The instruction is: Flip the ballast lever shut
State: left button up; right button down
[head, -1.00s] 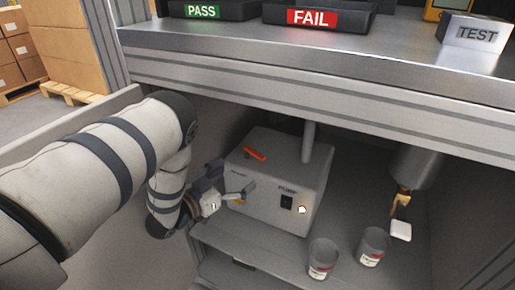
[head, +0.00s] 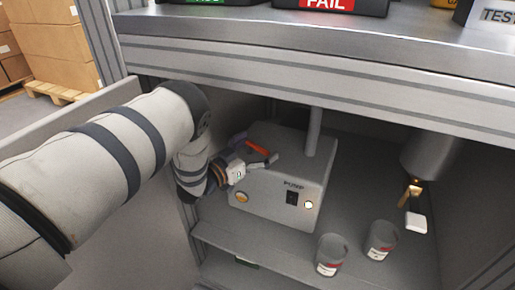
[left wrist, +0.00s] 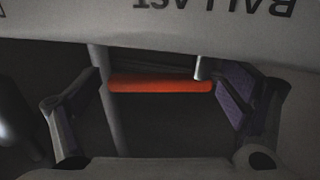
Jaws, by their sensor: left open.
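The orange ballast lever (head: 257,146) is on top of the grey pump box (head: 265,192), which stands inside the cabinet. My left gripper (head: 256,149) is open at the box's top left, with its fingers on either side of the lever. In the left wrist view the lever (left wrist: 160,86) lies crosswise as an orange bar between the open fingers (left wrist: 163,85). A gap shows at its left end; contact at its right end is unclear. Upside-down BALLAST lettering (left wrist: 215,6) shows at the top. My right gripper is not in view.
A brass fitting (head: 413,188) with a white tag hangs at right. The bench edge (head: 320,60) overhangs above.

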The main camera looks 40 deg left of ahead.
pick_arm(q)
jog(key=shift+c, duration=0.6)
jog(key=c, duration=1.6)
jog(key=shift+s+a+m+h, duration=0.15)
jog(key=shift+m+h, duration=0.55)
jog(key=shift+h, duration=0.4)
jog(key=shift+g, duration=0.3)
jog(key=o, duration=1.7)
